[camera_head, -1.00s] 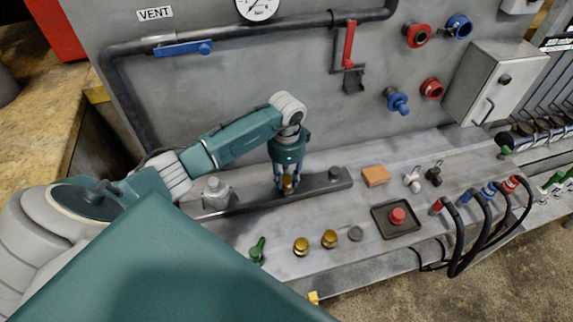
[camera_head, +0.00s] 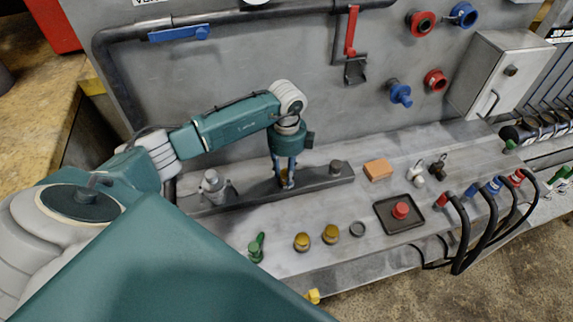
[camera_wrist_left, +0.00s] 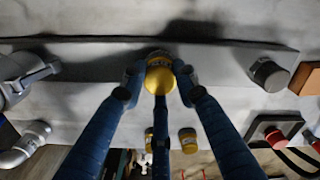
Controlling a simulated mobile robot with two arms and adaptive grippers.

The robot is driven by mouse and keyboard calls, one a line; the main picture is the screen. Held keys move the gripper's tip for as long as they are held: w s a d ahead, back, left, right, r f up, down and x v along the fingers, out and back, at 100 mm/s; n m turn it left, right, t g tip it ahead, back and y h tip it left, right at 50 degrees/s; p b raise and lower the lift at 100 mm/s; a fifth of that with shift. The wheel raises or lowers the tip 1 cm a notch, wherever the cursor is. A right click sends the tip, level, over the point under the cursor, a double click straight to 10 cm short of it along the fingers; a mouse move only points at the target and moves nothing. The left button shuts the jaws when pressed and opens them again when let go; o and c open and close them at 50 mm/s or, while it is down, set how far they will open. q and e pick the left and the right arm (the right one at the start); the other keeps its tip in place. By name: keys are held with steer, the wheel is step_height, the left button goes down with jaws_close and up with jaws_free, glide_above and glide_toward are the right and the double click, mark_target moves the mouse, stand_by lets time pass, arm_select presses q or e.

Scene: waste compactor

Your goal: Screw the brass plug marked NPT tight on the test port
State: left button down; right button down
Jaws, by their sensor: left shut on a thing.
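My left gripper (camera_head: 284,182) points straight down at the dark bar (camera_head: 225,199) on the bench. Its fingers are closed around a brass plug (camera_wrist_left: 159,76), which sits upright at the bar. Only a sliver of this plug shows between the fingers in the head view. In the left wrist view the fingers reach it from both sides and from the front. There is lettering on it, too small to read. The port under the plug is hidden, so I cannot tell how deep it sits. My right gripper is not in view.
Two other brass plugs (camera_head: 302,242) (camera_head: 331,234) stand on the bench in front, beside a grey ring (camera_head: 358,229) and a green-handled part (camera_head: 256,248). A grey fitting (camera_head: 213,187) stands left, a dark stub (camera_head: 336,167) right. A red button (camera_head: 401,210) sits on a dark plate.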

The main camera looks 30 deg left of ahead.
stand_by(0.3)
arm_select(q)
steer(key=shift+f+m+b, duration=0.15)
steer(key=shift+m+b, duration=0.45)
steer(key=shift+m, duration=0.6)
steer(key=shift+m+b, duration=0.3)
steer(key=shift+m, duration=1.3)
steer(key=c, duration=1.3)
jaws_free()
steer(key=shift+o, duration=0.2)
steer(key=shift+c, duration=0.4)
